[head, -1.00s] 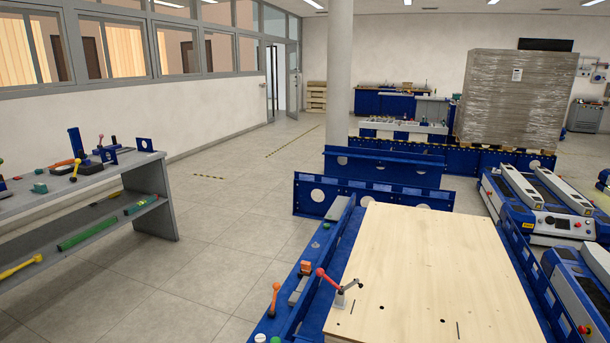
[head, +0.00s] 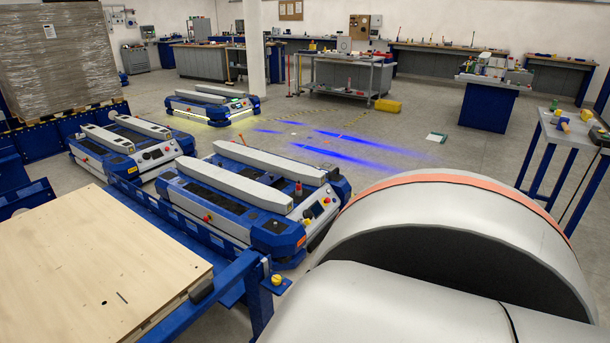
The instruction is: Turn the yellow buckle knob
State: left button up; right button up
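A small yellow knob (head: 277,280) sits on a blue bracket at the corner of the blue frame (head: 240,272), just right of the light wooden board (head: 90,265). It looks like the yellow buckle knob, but it is too small to tell how it is turned. Neither of my grippers shows in the head view. A large white and grey link of my own arm with an orange band fills the lower right, close to the knob, and hides what lies behind it.
Blue and grey lift carts (head: 250,195) and (head: 125,148) stand beyond the board. Another cart (head: 212,107) is farther back, with blue light on the floor. A wrapped stack (head: 60,55) stands at the back left. A table (head: 575,135) is at the right. Mid-floor is open.

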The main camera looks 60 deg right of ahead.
aim_at(276, 280)
jog(key=z, duration=1.85)
